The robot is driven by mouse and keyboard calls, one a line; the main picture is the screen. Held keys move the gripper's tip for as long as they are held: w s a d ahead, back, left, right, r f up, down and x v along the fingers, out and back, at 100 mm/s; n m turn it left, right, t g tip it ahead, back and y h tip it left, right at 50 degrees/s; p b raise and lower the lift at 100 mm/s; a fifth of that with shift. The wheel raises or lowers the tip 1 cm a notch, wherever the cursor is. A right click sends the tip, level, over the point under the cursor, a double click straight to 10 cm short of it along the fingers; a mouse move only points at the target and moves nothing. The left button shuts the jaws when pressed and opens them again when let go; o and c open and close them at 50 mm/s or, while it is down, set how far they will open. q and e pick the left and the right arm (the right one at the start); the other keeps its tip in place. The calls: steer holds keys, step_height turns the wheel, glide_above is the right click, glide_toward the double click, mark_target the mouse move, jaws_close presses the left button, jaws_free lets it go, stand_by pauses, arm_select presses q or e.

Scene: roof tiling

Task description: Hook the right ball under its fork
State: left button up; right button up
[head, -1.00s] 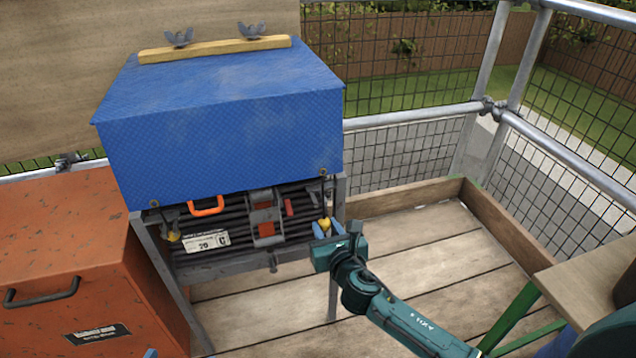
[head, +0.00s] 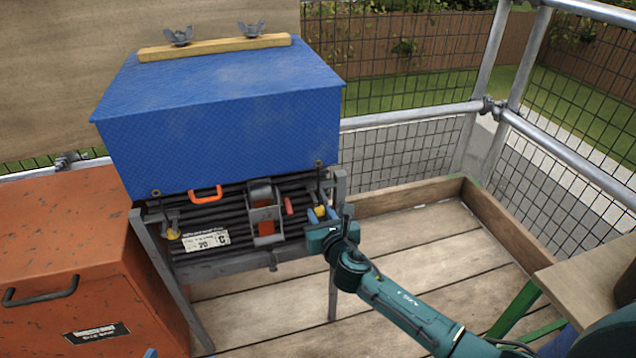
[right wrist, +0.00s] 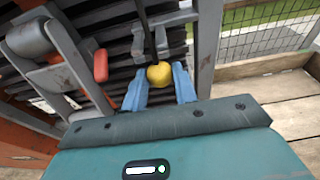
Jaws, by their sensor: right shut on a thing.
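The right ball (head: 320,211) is yellow and hangs on a black cord below the right front corner of the blue cover (head: 215,145). My right gripper (head: 318,216) is shut on this ball. In the right wrist view the ball (right wrist: 160,74) sits between the two blue fingers, with the black cord (right wrist: 148,35) running up from it. A grey bracket, perhaps the fork (right wrist: 138,45), stands just left of the cord, above the ball; its prongs are hard to make out. The left ball (head: 173,234) is yellow and hangs at the left front. My left gripper is not recognisable in view.
Under the cover are dark slats, a grey ratchet-like fitting (head: 264,212), an orange handle (head: 205,194) and a white label (head: 206,241). A grey frame post (head: 341,188) stands close right of my gripper. An orange cabinet (head: 70,255) is at left.

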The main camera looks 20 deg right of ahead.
steer(key=shift+w+f, duration=0.1)
steer(key=shift+w, duration=0.2)
steer(key=shift+f, duration=0.1)
stand_by(0.3)
steer(key=shift+r+p, duration=0.95)
steer(key=shift+p, duration=0.2)
steer(key=o, duration=0.8)
steer(key=shift+w, duration=0.1)
steer(key=shift+o, duration=0.6)
